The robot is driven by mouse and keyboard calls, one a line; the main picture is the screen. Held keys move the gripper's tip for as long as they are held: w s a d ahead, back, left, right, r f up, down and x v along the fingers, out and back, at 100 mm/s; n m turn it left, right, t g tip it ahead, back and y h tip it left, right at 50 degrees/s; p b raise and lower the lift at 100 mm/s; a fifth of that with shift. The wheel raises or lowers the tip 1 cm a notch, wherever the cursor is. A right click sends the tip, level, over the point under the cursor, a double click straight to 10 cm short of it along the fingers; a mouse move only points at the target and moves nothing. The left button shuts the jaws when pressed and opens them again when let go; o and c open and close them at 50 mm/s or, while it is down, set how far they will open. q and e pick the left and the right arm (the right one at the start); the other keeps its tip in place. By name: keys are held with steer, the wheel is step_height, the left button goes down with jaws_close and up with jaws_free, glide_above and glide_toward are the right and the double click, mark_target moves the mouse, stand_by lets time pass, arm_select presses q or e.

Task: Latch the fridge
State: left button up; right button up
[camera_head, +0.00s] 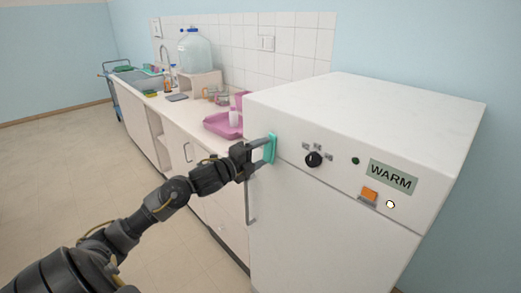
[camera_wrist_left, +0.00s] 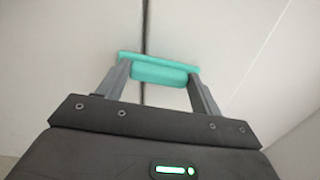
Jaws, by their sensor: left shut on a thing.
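The fridge is a white cabinet (camera_head: 320,225) on the right in the head view, with its front face toward me. Its door looks closed, with a thin seam below the control panel. A teal latch piece (camera_head: 271,149) sits at the upper left of its front; it also shows in the left wrist view (camera_wrist_left: 158,72), lying across a dark seam. My left gripper (camera_head: 262,150) is shut on this teal piece, with one finger at each end of it in the left wrist view (camera_wrist_left: 160,85). My right gripper is not in view.
The fridge front carries a black knob (camera_head: 314,160), an orange switch (camera_head: 369,194) and a "WARM" label (camera_head: 392,177). A vertical handle (camera_head: 250,205) is below the latch. A counter with a pink tray (camera_head: 222,125) and a large water bottle (camera_head: 194,52) stands left.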

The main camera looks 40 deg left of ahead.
arm_select(q)
steer(key=shift+n+p, duration=0.3)
steer(key=shift+n, duration=0.3)
steer(key=o, duration=1)
steer(key=shift+s, duration=0.1)
steer(key=shift+s+a+b, duration=0.3)
steer(key=shift+s+b, duration=0.15)
steer(key=shift+s, duration=1.3)
steer(key=shift+s+a+b, duration=0.35)
steer(key=shift+s+b, duration=0.05)
steer(key=shift+s, duration=1.35)
steer(key=shift+s+a+b, duration=0.3)
steer(key=shift+s+b, duration=0.15)
steer(key=shift+s, duration=1.3)
